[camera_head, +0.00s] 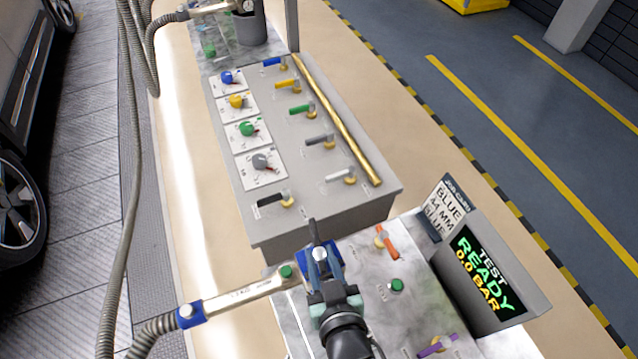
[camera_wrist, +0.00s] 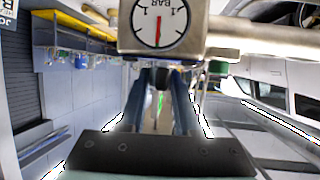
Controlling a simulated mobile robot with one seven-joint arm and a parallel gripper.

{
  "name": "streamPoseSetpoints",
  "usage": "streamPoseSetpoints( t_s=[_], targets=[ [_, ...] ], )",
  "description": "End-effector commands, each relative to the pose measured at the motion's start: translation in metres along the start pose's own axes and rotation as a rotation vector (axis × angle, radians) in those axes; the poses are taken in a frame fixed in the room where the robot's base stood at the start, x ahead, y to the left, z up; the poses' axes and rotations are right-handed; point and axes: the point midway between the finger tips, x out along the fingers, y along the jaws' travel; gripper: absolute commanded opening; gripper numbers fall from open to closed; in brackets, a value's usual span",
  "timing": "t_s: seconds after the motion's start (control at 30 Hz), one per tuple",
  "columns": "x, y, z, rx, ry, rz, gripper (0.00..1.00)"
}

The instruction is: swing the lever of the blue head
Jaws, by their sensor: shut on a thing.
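The blue head (camera_head: 243,294) is a pale metal body with a blue collar at its hose end and a green button near its other end. It reaches from the left to the blue block (camera_head: 305,247) on the near bench. A dark lever (camera_head: 312,231) sticks up at that end. My gripper (camera_head: 319,262) is there, its fingers close together, shut on what appears to be the lever; the contact is largely hidden.
A grey bench (camera_head: 222,203) behind carries several coloured knobs and valve levers. A screen (camera_head: 487,270) reading TEST READY 0.0 BAR and a label card (camera_head: 447,208) stand right. Orange (camera_head: 387,241) and purple (camera_head: 437,345) handles are near. A grey hose (camera_head: 130,190) hangs left.

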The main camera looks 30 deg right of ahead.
Motion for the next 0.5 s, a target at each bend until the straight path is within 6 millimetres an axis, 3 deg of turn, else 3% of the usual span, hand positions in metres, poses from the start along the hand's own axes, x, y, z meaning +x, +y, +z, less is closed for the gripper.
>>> streamPoseSetpoints(
  t_s=[0.47,0.5],
  targets=[
    [-0.0004,0.0019,0.0020,0.002,-0.004,0.003,0.00],
    [-0.0004,0.0019,0.0020,0.001,-0.004,0.003,0.35]
  ],
)
